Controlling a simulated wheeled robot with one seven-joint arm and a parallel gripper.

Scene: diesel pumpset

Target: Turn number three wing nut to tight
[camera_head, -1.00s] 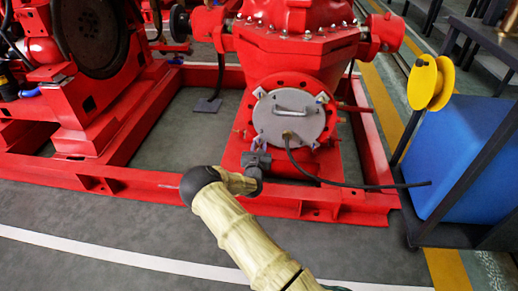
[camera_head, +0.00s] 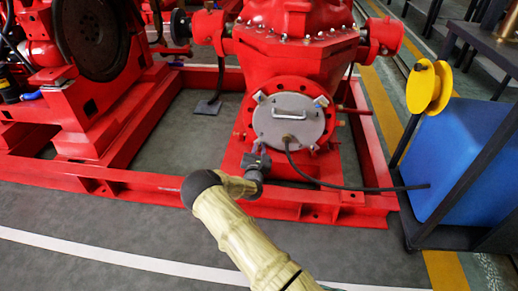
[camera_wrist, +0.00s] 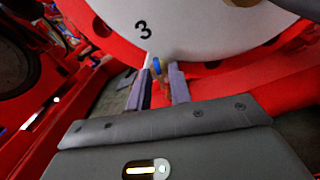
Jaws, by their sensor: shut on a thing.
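The round grey cover (camera_head: 283,130) sits on the red flange low on the pump, with a handle and clamp pieces around its rim. In the wrist view the same cover (camera_wrist: 200,25) looks pale and bears a black "3" near its edge. My gripper (camera_head: 259,160) is at the cover's lower left rim. In the wrist view the fingers of my gripper (camera_wrist: 161,86) are shut on the number three wing nut (camera_wrist: 158,76), just below the "3". Only a small brownish part and a blue tip of it show between the fingers. In the head view my gripper hides it.
A black hose (camera_head: 340,187) runs from the cover to the right, low in front of the pump. A red base frame (camera_head: 330,207) lies below my gripper. A blue tank (camera_head: 460,150) and yellow spool (camera_head: 428,88) stand at the right. The floor in front is clear.

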